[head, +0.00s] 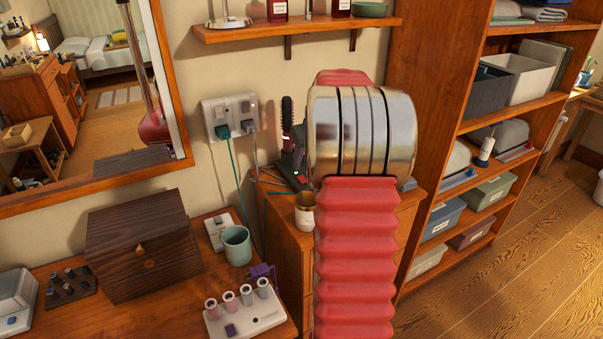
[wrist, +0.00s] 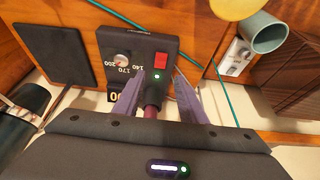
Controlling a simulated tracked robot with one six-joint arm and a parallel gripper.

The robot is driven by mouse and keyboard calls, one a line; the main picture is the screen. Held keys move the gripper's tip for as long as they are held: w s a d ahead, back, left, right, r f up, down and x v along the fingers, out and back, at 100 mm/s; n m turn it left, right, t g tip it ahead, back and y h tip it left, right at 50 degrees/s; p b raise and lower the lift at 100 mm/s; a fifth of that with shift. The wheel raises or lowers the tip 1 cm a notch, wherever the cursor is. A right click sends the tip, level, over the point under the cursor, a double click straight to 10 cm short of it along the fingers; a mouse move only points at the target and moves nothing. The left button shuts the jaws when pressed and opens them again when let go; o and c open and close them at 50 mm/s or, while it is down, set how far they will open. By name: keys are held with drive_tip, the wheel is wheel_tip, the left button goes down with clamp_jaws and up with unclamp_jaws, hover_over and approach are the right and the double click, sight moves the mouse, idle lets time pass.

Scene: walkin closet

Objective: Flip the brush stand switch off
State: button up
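The brush stand (wrist: 110,45) shows in the wrist view as a dark panel with a dial (wrist: 122,60) marked 140, 170 and 200. Its red rocker switch (wrist: 161,62) is right of the dial, and a small green light (wrist: 156,76) glows below the switch. My gripper (wrist: 158,85) has its two grey-purple fingers apart, pointing at the panel just below the switch. A maroon rod shows between them; I cannot tell what it belongs to. Contact with the panel cannot be made out. In the head view the stand (head: 291,160) is partly hidden behind my arm, which also hides my gripper.
A wall outlet (head: 230,115) has a green and a grey cord plugged in. A cup (head: 305,212) stands on the wooden cabinet close to my arm. A teal mug (head: 236,245) and a wooden box (head: 145,245) are on the table. A shelf (head: 290,30) hangs above.

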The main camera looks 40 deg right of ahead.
sight(301, 177)
drive_tip(key=x, duration=0.7)
drive_tip(key=shift+c, duration=0.7)
clamp_jaws()
